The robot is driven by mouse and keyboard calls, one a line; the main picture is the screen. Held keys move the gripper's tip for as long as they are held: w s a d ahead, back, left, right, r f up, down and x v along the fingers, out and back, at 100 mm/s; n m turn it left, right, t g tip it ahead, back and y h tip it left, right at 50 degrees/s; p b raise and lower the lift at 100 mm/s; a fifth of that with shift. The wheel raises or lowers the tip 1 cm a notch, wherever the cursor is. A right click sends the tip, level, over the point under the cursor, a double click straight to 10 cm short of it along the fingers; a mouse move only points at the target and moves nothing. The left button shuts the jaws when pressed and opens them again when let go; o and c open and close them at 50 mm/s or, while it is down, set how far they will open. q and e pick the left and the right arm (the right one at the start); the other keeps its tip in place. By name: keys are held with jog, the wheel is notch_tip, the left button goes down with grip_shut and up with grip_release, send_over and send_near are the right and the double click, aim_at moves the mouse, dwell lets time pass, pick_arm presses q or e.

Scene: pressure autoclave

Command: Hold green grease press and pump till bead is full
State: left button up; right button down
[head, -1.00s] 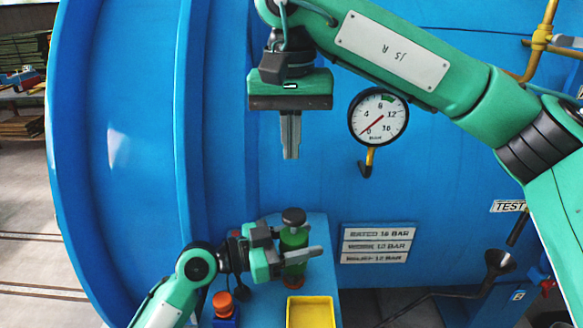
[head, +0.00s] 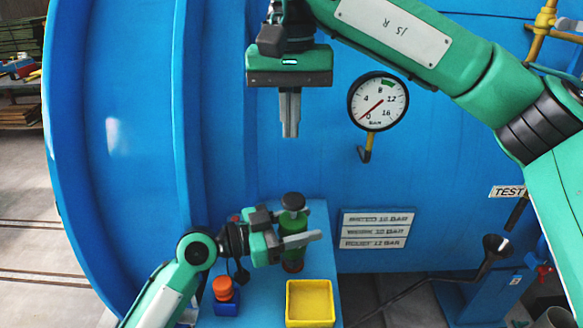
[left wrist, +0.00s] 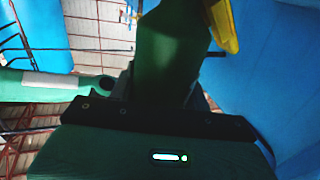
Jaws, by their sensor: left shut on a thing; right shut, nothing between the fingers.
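The green grease press (head: 294,224) stands upright on the blue shelf, with a dark round knob (head: 293,201) on top. My left gripper (head: 296,241) is shut around its green body from the left. In the left wrist view the green body of the press (left wrist: 170,50) fills the middle, close in front of the jaws; the fingertips are mostly hidden there. My right gripper (head: 290,115) is shut and empty, pointing down above the press and apart from its knob. I cannot make out a bead.
A yellow tray (head: 289,305) and a blue block with an orange knob (head: 223,289) are on the shelf. The pressure gauge (head: 378,101) is on the blue vessel wall, its needle near zero.

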dwell(0.4)
pick_arm(q)
jog(key=o, duration=1.4)
jog(key=v, duration=1.2)
